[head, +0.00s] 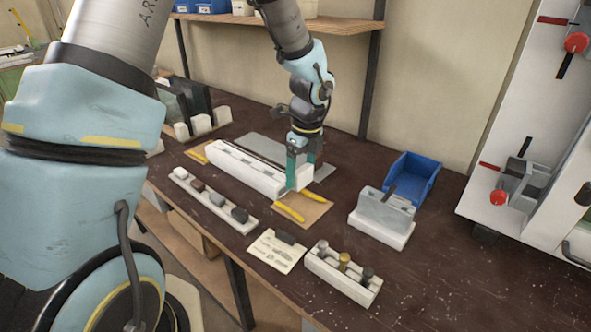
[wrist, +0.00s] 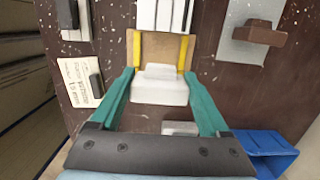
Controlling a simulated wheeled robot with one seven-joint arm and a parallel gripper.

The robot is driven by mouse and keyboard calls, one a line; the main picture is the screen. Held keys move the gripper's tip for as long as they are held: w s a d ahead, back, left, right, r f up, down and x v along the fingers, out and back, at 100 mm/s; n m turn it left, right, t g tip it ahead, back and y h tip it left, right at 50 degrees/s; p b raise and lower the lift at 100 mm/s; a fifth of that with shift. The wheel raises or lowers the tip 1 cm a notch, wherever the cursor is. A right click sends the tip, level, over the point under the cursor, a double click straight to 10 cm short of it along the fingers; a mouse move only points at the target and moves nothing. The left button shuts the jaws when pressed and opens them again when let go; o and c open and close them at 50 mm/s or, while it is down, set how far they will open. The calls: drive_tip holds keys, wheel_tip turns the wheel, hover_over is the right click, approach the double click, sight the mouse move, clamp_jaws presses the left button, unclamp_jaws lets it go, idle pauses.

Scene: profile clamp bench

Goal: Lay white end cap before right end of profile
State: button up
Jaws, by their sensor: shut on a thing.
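The white profile (head: 236,168) lies along the bench, with dark marks along its top; its right end also shows at the top of the wrist view (wrist: 165,14). My gripper (head: 300,166) is at that right end with its green fingers down. In the wrist view my gripper (wrist: 160,76) is shut on the white end cap (wrist: 160,90), one finger on each side. The cap is in line with the profile, and a strip of the brown mat (wrist: 160,50) shows between them. Whether the cap touches the mat or bench below cannot be told.
Yellow strips (head: 290,213) flank the mat's end. Nearby are a white tray of small blocks (head: 213,201), a card (head: 272,256), a rack with knobs (head: 343,276), a grey block on a white base (head: 382,232) and a blue bin (head: 418,168). The right front bench is clear.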

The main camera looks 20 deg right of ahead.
drive_tip(key=shift+f+b, duration=2.1)
drive_tip(key=shift+f, duration=0.1)
drive_tip(key=shift+f+b, duration=0.45)
drive_tip(key=shift+f, duration=0.55)
drive_tip(key=shift+p, duration=0.45)
drive_tip(key=shift+f, duration=0.1)
drive_tip(key=o, duration=1.2)
drive_tip(key=shift+a, duration=0.1)
drive_tip(key=shift+r+p, duration=3.75)
drive_tip(key=shift+r, duration=0.35)
